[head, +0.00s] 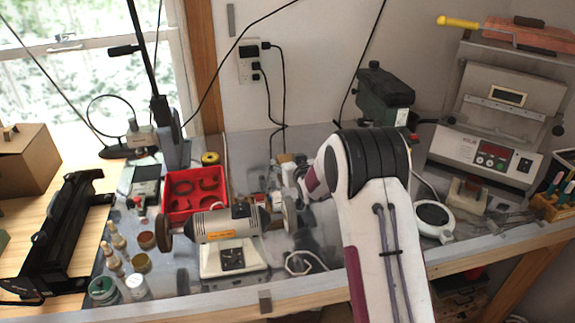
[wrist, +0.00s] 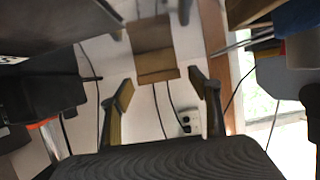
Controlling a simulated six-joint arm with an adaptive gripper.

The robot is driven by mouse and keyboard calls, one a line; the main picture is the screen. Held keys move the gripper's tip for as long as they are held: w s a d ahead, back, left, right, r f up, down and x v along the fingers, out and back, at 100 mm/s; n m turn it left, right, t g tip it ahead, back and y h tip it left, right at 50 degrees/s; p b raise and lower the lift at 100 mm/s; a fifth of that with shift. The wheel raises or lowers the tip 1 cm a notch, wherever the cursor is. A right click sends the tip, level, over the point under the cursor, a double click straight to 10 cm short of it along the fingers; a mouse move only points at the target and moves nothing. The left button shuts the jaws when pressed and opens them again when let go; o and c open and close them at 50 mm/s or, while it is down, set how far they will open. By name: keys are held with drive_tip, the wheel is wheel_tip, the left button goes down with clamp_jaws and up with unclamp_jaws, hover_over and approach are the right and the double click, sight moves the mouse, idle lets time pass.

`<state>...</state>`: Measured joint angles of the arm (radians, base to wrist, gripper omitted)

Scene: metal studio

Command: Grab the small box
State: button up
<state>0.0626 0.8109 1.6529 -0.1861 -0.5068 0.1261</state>
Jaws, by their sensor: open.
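The small box (wrist: 155,66) is brown, like cardboard, and shows in the upper middle of the wrist view. My gripper (wrist: 163,90) is open, with one finger on either side of the space just below the box in that picture. The fingers look apart from the box, and nothing is between them. In the head view my arm reaches over the bench and hides much of the area around my gripper. I cannot clearly make out the small box there.
A bench grinder (head: 222,226) and a red tray (head: 196,190) stand left of my arm. Small jars and bottles crowd the bench's left front. A white and grey machine (head: 487,150) stands at the right. A larger cardboard box (head: 28,165) is far left. Little bench is clear.

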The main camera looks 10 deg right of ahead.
sight(287, 159)
drive_tip(key=shift+x, duration=1.5)
drive_tip(key=shift+c, duration=0.4)
drive_tip(key=c, duration=0.9)
